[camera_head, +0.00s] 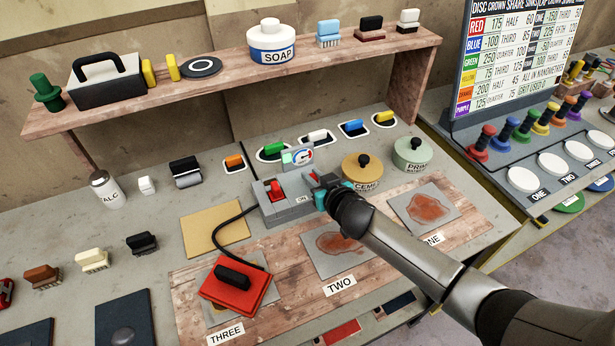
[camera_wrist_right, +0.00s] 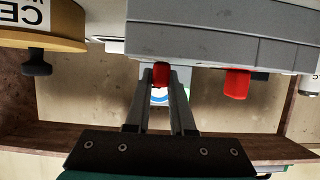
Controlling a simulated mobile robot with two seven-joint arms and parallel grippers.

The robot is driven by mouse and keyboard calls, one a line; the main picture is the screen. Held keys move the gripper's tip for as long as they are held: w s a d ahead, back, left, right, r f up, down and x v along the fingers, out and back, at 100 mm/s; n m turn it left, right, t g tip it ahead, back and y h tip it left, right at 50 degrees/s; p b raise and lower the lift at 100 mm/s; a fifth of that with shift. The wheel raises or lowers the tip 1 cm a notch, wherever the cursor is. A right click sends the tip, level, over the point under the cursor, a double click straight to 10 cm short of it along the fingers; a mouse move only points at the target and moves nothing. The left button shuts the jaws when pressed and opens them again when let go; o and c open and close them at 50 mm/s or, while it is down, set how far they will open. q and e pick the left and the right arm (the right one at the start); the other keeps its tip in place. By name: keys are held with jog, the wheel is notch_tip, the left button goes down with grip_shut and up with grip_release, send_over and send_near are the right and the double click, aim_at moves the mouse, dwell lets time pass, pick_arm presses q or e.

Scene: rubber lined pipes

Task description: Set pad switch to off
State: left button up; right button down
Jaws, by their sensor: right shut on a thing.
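The grey control box (camera_head: 290,210) stands mid-bench with a dial on top and two red switches. The left red switch (camera_head: 275,189) is free; it also shows in the right wrist view (camera_wrist_right: 237,84). My right gripper (camera_head: 318,183) is at the box's right end, shut on the other red switch (camera_wrist_right: 161,73), which sits between its fingertips in the wrist view. An "ON" label shows beside it; the switch's exact setting is mostly hidden. A black cable runs from the box to a red pad (camera_head: 248,297) with a black handle. My left gripper is not in view.
The "CEMENT"-type tin (camera_head: 362,172) and the primer tin (camera_head: 411,153) stand close right of the box. A wooden shelf (camera_head: 225,95) with soap and brushes runs behind. Grey patches lie on the wooden board (camera_head: 290,290) in front.

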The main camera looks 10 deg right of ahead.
jog(key=shift+d, duration=0.25)
jog(key=c, duration=0.8)
grip_release()
jog(key=shift+o, duration=0.2)
jog(key=p+v, duration=0.2)
jog(key=v, duration=1.3)
jog(key=shift+r, duration=0.15)
jog(key=shift+s, duration=0.15)
